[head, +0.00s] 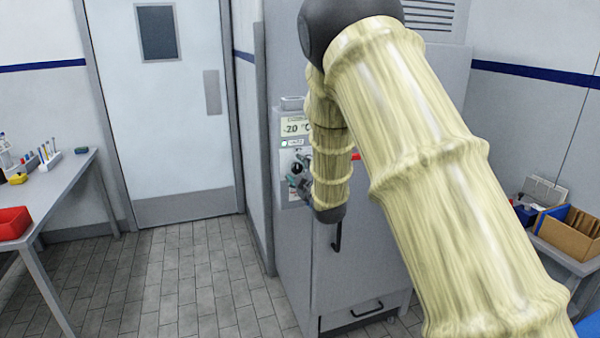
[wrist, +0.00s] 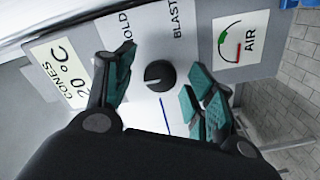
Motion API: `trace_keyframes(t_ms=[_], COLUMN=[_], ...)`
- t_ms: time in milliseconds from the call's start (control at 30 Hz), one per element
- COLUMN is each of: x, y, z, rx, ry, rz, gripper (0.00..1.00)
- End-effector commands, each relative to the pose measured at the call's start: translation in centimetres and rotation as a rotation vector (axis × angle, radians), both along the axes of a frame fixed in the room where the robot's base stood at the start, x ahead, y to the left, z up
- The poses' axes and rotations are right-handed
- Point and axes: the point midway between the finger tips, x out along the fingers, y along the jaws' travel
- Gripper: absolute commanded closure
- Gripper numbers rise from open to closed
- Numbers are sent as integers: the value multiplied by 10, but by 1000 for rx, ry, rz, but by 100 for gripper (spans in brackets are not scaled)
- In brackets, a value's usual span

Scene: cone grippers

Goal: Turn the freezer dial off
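The freezer (head: 340,270) is a grey cabinet in the middle of the head view, with a control panel (head: 285,160) on its upper left, partly behind my arm. The freezer dial (wrist: 160,75) is a round black knob with a white pointer line in the wrist view, on a white plate between the words HOLD and BLAST. A blue line runs on the plate beside it. My gripper (wrist: 155,90) is open, with teal finger pads on either side of the dial and apart from it. In the head view my gripper (head: 298,180) is at the panel, small and partly hidden.
An AIR gauge (wrist: 240,38) sits beside the dial plate, close to one finger. A "CONES 20 °C" label (wrist: 62,70) is on the other side. The freezer has a dark door handle (head: 337,236). A workbench (head: 60,185) stands at left; a cardboard box (head: 568,236) at right.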

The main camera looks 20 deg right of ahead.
Motion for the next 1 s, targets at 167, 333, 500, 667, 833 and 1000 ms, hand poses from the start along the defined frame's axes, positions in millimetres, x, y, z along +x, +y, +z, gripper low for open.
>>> trace_keyframes(t_ms=[167, 333, 500, 667, 833, 1000], x=[0, -10, -35, -65, -93, -112], y=[0, 0, -1, -2, -4, -4], z=[0, -1, -1, 0, -1, -1], rx=[0, 0, 1, -1, -1, 0], ry=[1, 2, 2, 2, 2, 1], rz=[0, 0, 0, 0, 0, 0], gripper=[45, 45, 45, 45, 45, 45])
